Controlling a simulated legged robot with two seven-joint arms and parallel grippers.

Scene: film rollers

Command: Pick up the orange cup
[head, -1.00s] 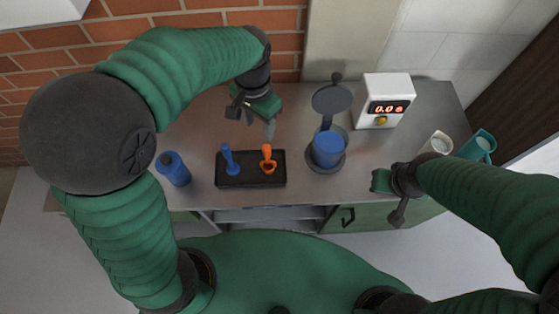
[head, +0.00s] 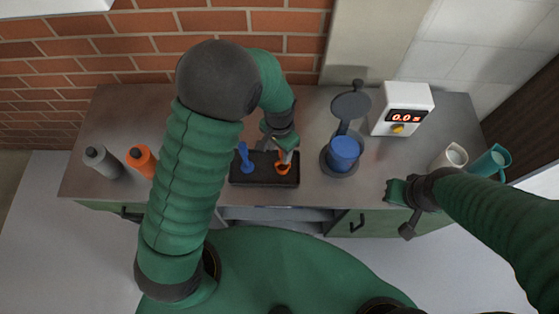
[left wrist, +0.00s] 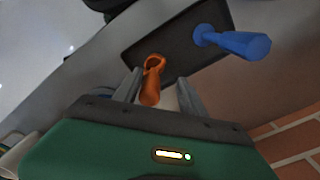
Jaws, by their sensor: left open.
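The orange cup (head: 283,169), a small ring-like scoop with a handle, stands on the right part of a black tray (head: 264,183). A similar blue one (head: 246,163) stands to its left. My left gripper (head: 287,155) is open right above the orange cup and partly hides it. In the left wrist view the orange cup (left wrist: 151,82) shows between the two spread fingers (left wrist: 158,85), with the blue one (left wrist: 235,42) to the right. I cannot tell whether a finger touches it. My right gripper (head: 399,193) is by the counter's front edge, far right of the tray; its jaws are unclear.
A grinder-like stand with a blue container (head: 344,151) is right of the tray. Behind it stands a white timer box (head: 403,107). White (head: 451,157) and teal (head: 491,161) cups are at the right end. Grey (head: 101,162) and orange (head: 141,160) bottles stand at the left.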

